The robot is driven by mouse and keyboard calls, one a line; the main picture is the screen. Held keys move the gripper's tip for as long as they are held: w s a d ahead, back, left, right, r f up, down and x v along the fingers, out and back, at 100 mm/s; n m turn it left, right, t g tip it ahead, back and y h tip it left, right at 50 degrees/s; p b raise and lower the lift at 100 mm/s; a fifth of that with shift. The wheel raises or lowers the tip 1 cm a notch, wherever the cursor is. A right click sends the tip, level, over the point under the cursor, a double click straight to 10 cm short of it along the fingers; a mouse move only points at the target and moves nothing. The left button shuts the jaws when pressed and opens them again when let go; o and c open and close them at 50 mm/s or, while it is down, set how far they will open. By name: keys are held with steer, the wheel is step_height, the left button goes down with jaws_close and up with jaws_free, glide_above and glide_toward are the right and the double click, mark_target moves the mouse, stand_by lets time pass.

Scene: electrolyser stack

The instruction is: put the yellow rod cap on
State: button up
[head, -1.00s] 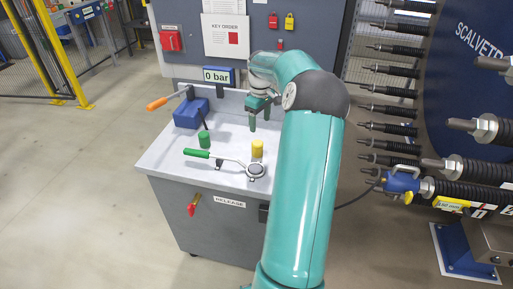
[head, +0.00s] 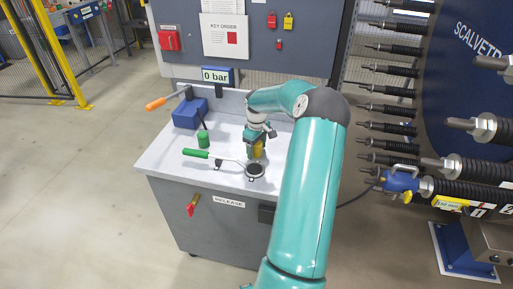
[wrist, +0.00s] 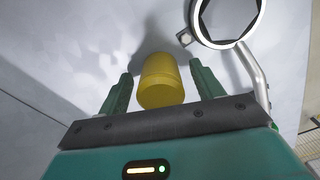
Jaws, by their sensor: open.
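The yellow rod cap (head: 257,150) stands on the light grey top of the cabinet, partly hidden by my gripper in the head view. In the wrist view the yellow cap (wrist: 160,80) is a short cylinder between my two green fingers. My gripper (head: 256,142) is open around it, with a gap visible on each side of the cap (wrist: 158,88). At the right, several threaded rods (head: 390,109) stick out from the stack; a blue tool (head: 402,181) sits on one lower rod end.
A ring wrench with a green handle (head: 196,153) lies just in front of the cap; its ring (wrist: 228,18) is close to my right finger in the wrist view.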

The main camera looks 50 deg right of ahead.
steer(key=c, duration=1)
steer(key=shift+r, duration=0.1)
steer(key=shift+r, duration=0.5)
steer(key=s+a+r, duration=0.3)
steer(key=r, duration=0.1)
steer(key=s+a+r, duration=0.2)
steer(key=a+r, duration=0.2)
steer(key=s+a+r, duration=0.3)
steer(key=a, duration=0.1)
steer(key=shift+s+r, duration=0.35)
steer(key=shift+r, duration=0.05)
